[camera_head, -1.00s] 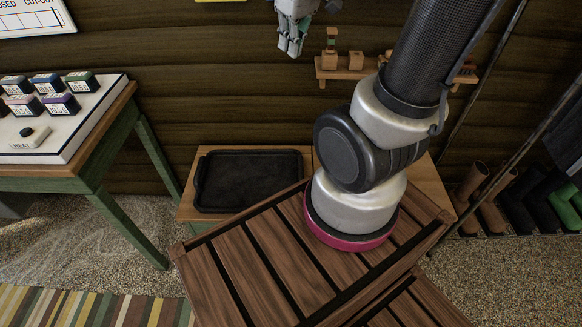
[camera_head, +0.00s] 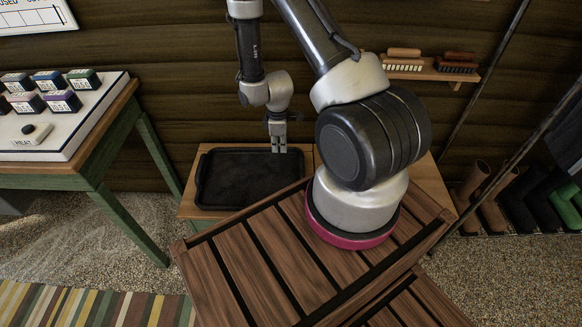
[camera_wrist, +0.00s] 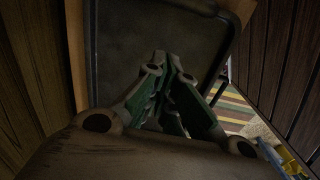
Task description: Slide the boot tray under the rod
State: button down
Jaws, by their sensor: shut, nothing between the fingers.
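The boot tray (camera_head: 235,185) is a black, shallow rectangular tray with a raised rim, lying flat on a low wooden bench behind the slatted wooden surface. My gripper (camera_head: 279,150) points down by the tray's far right corner and is shut and empty. In the wrist view the dark tray (camera_wrist: 122,45) fills the middle behind my closed fingers (camera_wrist: 170,60); I cannot tell whether they touch it. Two thin dark poles, one of them a long slanted pole (camera_head: 513,165), stand at the right; I cannot tell which is the rod.
The low bench (camera_head: 420,185) has bare wood right of the tray, partly hidden by my arm. Several boots (camera_head: 535,200) stand at the far right. A small shelf with brushes (camera_head: 430,66) hangs on the wall. A green-legged table (camera_head: 110,125) stands left.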

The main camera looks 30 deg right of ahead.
jog(key=f, duration=0.2)
send_near(291, 179)
jog(key=w+a+f, duration=0.1)
jog(key=a+f, duration=0.2)
jog(key=shift+w, duration=0.4)
jog(key=shift+s+d+r, duration=0.2)
jog(key=shift+s+d, duration=0.5)
jog(key=shift+d, duration=0.35)
jog(key=shift+s+d, duration=0.3)
jog(key=shift+d, duration=0.15)
jog(key=s+d, duration=0.3)
jog(key=d, duration=0.2)
jog(key=s+d, duration=0.4)
jog(key=d, duration=0.1)
jog(key=s+d, duration=0.3)
jog(key=d, duration=0.2)
jog(key=shift+s+d, duration=0.25)
jog(key=shift+s, duration=0.1)
